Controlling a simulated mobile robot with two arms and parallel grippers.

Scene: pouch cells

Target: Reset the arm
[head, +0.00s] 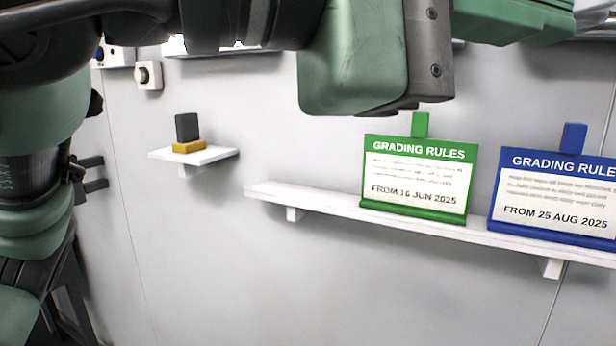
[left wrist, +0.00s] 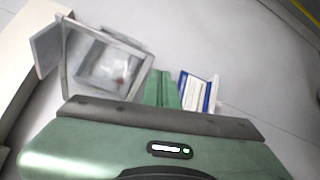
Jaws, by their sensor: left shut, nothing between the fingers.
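My left arm (head: 40,150) comes in from the left of the head view and crosses the top. My left gripper (head: 530,20) is at the top right, partly cut off by the frame edge, in front of the wall and apart from the shelves. In the left wrist view its green fingers (left wrist: 163,90) are together, with nothing between them. My right gripper is in neither view.
A white shelf (head: 325,203) holds a green grading rules sign (head: 418,175) and a blue one (head: 553,197). A small shelf (head: 218,154) holds a dark block on a yellow base (head: 187,147). A grey-framed bin (left wrist: 105,65) shows in the wrist view.

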